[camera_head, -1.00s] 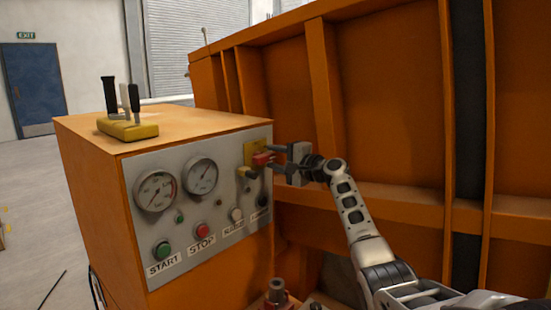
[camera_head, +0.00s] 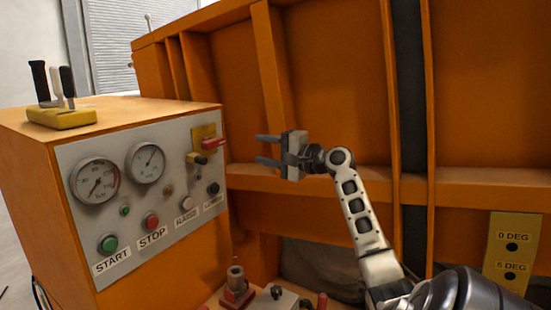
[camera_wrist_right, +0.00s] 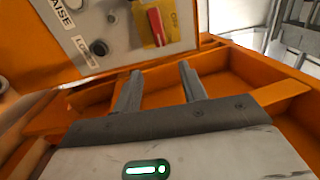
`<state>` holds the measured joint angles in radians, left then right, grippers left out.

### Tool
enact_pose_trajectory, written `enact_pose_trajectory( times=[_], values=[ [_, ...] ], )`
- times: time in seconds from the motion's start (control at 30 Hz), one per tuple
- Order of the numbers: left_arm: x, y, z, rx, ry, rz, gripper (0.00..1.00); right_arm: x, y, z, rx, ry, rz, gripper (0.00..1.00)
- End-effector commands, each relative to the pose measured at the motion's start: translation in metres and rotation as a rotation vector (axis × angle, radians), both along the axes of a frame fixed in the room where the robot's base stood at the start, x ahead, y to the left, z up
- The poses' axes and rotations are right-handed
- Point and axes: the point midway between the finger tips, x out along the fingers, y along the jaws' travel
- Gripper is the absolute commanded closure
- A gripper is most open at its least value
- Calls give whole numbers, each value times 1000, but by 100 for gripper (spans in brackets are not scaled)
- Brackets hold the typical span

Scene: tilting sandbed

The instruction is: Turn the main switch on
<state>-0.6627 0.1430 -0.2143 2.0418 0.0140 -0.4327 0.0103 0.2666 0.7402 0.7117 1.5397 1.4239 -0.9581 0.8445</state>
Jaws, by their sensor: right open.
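The main switch is a red handle (camera_head: 213,143) on a yellow plate (camera_head: 199,133) at the upper right of the grey control panel (camera_head: 75,152). In the head view the handle lies roughly level, pointing right. The right wrist view also shows the red handle (camera_wrist_right: 156,26) on its yellow plate, beyond the fingertips. My right gripper (camera_head: 261,149) is open and empty, to the right of the switch and apart from it. Its two fingers point toward the panel side. My left gripper is not in view.
The panel also carries two gauges, a green START button (camera_head: 109,243), a red STOP button (camera_head: 151,221) and a black-and-yellow knob (camera_head: 198,159) just below the switch. A yellow lever block (camera_head: 62,117) stands on the orange cabinet. The orange sandbed wall (camera_head: 340,80) rises behind my gripper.

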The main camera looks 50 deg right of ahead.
Motion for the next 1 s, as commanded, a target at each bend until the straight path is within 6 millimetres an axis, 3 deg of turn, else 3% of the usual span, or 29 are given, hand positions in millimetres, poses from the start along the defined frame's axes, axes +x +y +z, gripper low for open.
enact_pose_trajectory(
  times=[0.1,0.3,1.0],
  values=[
    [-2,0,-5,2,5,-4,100,-18,-1,-2,0,1,0,58],
    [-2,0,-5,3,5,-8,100,-30,-3,0,1,0,0,58],
    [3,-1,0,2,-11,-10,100,-30,-3,0,1,0,0,58]
  ],
)
